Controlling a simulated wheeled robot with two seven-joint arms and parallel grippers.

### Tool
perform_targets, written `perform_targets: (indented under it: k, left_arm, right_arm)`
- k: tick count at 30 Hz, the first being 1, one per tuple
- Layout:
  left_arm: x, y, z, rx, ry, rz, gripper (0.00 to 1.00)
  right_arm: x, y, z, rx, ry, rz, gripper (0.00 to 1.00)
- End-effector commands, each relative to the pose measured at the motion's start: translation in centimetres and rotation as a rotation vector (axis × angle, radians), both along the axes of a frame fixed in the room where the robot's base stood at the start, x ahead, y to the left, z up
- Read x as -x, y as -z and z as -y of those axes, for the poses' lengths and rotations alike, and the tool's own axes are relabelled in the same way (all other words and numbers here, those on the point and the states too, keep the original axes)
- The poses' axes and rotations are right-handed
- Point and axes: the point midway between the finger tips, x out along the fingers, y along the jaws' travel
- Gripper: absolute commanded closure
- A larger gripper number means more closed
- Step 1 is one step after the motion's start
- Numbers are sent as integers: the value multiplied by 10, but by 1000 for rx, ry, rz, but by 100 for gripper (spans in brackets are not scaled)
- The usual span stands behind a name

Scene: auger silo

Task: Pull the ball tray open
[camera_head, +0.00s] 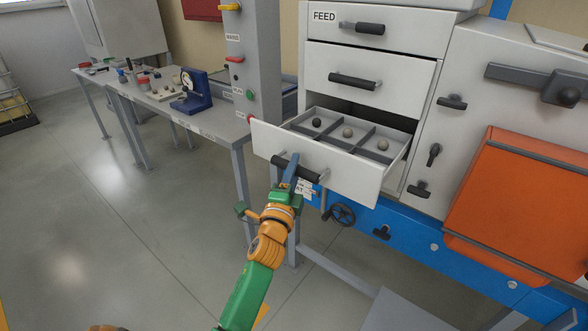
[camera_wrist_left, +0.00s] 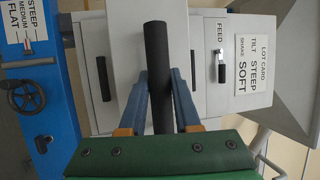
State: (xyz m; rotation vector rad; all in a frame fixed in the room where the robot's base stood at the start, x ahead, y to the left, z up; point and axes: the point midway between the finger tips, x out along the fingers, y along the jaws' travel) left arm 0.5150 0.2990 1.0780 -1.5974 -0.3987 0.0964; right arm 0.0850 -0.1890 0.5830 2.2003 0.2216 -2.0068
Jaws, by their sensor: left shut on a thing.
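The ball tray (camera_head: 320,168) is a white drawer, the lowest of a stack. It is pulled out, and its divided inside shows a dark ball (camera_head: 316,122) and two paler balls (camera_head: 348,132) (camera_head: 382,145) in separate compartments. Its black bar handle (camera_head: 312,174) runs across the front. My left gripper (camera_head: 288,174) is shut on this handle. In the left wrist view the handle (camera_wrist_left: 157,60) stands upright in the picture between the two blue fingers (camera_wrist_left: 160,98). The fingers hide part of the handle. My right gripper is not in view.
Two shut drawers with black handles (camera_head: 352,82) (camera_head: 362,28) are above. An orange box (camera_head: 520,205) is at the right. A small handwheel (camera_head: 342,214) is below the tray. A bench (camera_head: 180,118) stands at the left. The floor (camera_head: 130,230) in front is clear.

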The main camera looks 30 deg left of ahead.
Motion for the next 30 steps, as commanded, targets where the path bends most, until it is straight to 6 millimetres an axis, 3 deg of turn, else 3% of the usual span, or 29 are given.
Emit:
perform_targets:
  k: [14, 15, 17, 26, 30]
  left_arm:
    - [0, 0, 0, 0, 0, 1, 100]
    - [0, 0, 0, 0, 0, 1, 58]
    - [0, 0, 0, 0, 0, 1, 42]
    - [1, 0, 0, 0, 0, 1, 39]
    - [22, 7, 7, -1, 1, -1, 39]
  right_arm:
    - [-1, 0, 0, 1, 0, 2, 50]
    - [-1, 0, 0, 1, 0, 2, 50]
    - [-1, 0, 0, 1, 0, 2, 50]
    - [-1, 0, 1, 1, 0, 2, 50]
    - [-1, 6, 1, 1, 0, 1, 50]
